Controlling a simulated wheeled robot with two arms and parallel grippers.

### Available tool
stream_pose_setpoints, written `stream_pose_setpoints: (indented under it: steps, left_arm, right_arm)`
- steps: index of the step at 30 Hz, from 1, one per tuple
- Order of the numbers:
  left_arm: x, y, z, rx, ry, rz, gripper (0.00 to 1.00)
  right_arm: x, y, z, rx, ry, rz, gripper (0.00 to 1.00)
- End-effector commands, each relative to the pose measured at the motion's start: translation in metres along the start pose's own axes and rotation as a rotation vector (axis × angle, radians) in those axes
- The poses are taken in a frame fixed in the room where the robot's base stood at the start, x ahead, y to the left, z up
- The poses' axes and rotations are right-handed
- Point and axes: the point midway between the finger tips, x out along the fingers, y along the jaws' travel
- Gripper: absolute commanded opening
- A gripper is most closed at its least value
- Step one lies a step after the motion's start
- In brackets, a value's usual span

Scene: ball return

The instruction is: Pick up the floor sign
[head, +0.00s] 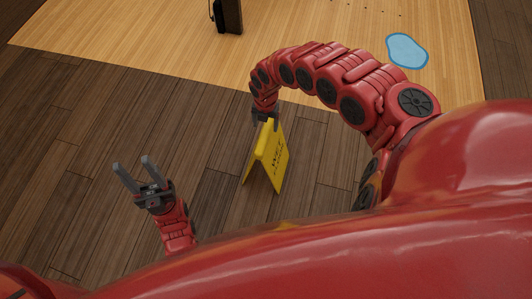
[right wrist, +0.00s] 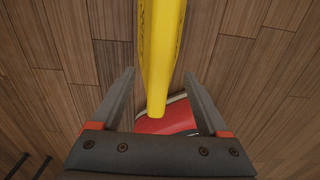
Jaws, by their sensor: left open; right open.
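The yellow floor sign (head: 276,160) stands upright like a tent on the dark wood floor in the head view, with dark lettering on its side. My right gripper (head: 265,121) is at the sign's top edge, its arm arching over from the right. In the right wrist view the sign (right wrist: 160,50) reaches down between the two open fingers of that gripper (right wrist: 160,105), with a gap on each side. My left gripper (head: 136,166) is open and empty, left of the sign and apart from it.
A pale wood floor area (head: 150,35) lies at the back, with a blue puddle-like patch (head: 407,50) on its right and a dark upright object (head: 229,15) at the top. The dark floor (head: 90,120) around the sign is clear.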

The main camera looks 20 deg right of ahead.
Motion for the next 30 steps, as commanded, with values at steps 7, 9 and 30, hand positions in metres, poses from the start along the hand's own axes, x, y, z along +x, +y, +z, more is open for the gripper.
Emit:
stream_pose_setpoints:
  steps: [7, 9, 30]
  left_arm:
    - [-0.016, 0.001, 0.003, 0.000, 0.000, 0.000, 0.50]
    - [-0.022, 0.001, 0.004, 0.000, 0.000, 0.000, 0.50]
    - [-0.024, 0.001, 0.004, 0.000, 0.000, 0.000, 0.50]
  right_arm:
    - [0.030, 0.000, 0.003, -0.001, 0.001, 0.001, 0.78]
    - [0.042, 0.000, 0.004, 0.001, 0.003, 0.001, 0.78]
    - [0.055, -0.001, 0.006, 0.001, -0.002, 0.000, 0.25]
